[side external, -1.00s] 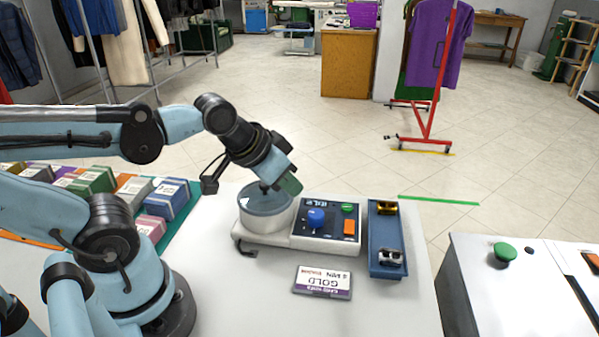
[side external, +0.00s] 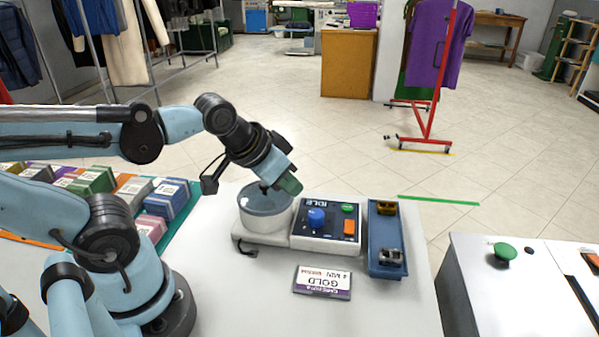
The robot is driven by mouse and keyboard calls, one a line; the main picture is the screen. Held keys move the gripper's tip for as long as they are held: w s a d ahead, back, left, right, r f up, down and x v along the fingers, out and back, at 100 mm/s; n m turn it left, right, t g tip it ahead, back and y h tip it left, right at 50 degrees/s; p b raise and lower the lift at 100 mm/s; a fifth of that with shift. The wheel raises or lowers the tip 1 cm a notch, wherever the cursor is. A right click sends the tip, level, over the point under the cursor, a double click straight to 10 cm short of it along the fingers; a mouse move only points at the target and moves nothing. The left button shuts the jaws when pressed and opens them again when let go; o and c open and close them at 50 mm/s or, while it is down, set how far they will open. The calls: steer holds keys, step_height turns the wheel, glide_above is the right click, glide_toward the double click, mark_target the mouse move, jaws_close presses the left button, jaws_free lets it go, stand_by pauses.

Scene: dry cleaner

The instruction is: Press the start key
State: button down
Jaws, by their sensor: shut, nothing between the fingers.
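The machine's control panel (side external: 328,220) is dark and stands on the white table. It carries a blue knob (side external: 316,217), a green key (side external: 347,208) and an orange key (side external: 349,228). The key labels are too small to read. The small display (side external: 318,203) seems to read "IDLE". A round basin (side external: 265,223) joins the panel on its left. My gripper (side external: 279,189) is shut and empty, tilted down over the basin's rim. It is left of the panel, apart from the keys. Its fingertips are partly hard to make out.
A blue tray (side external: 387,263) with two small metal items stands right of the panel. A card marked "GOLD" (side external: 322,282) lies in front. Coloured boxes (side external: 168,198) sit at left. A cabinet with a green button (side external: 505,252) stands right, across a gap.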

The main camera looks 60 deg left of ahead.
steer(key=r+n+t, duration=0.1)
steer(key=n+t, duration=0.1)
steer(key=n, duration=0.6)
glide_above(343, 208)
steer(key=shift+r, duration=0.1)
steer(key=shift+h, duration=0.3)
steer(key=shift+f, duration=4.45)
steer(key=shift+f, duration=0.1)
steer(key=shift+f, duration=0.3)
